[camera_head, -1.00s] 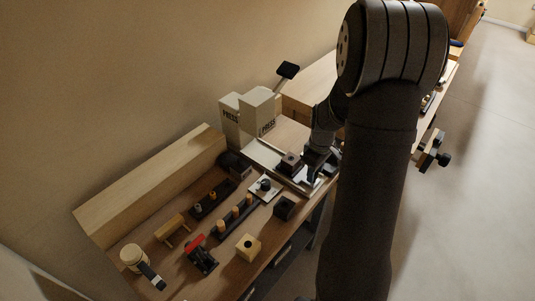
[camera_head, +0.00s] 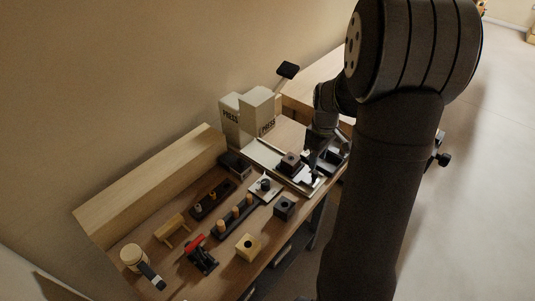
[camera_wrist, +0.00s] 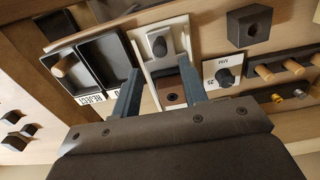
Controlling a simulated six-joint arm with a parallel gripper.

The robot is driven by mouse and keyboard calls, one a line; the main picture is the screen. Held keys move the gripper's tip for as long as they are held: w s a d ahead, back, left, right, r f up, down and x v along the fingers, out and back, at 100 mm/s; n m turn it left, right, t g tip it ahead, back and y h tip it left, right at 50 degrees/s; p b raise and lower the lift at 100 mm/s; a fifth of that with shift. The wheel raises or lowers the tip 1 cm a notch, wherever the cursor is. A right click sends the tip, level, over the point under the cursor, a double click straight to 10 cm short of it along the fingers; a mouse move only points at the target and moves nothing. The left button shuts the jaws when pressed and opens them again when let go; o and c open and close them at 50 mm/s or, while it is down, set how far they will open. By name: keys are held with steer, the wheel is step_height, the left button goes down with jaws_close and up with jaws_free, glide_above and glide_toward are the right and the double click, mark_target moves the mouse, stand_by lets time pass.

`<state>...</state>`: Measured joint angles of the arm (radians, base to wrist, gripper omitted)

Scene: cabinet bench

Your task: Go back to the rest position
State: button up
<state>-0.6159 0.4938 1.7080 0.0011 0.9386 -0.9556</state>
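My gripper (camera_wrist: 160,68) is open in the wrist view, its two grey fingers wide apart with nothing held between them. Beyond and between the fingers, a brown block (camera_wrist: 171,92) with a round hole sits on a pale fixture (camera_wrist: 143,42) with a dark knobbed piece. My own arm hides the bench's right end there.
A white press (camera_head: 257,108) with a black-ended lever stands behind. A black two-part tray (camera_wrist: 110,58) marked REJECT holds a wooden peg (camera_wrist: 63,66). Peg rack (camera_head: 233,218), red-handled clamp (camera_head: 201,256), yellow block (camera_head: 248,247) and dark block (camera_head: 284,207) lie to the left.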

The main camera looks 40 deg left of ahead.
mark_target(315, 172)
steer(key=shift+r, duration=0.4)
steer(key=shift+f, duration=0.15)
step_height(315, 172, down, 7)
steer(key=shift+r, duration=0.1)
steer(key=shift+a, duration=0.2)
steer(key=shift+r, duration=0.1)
stand_by(0.3)
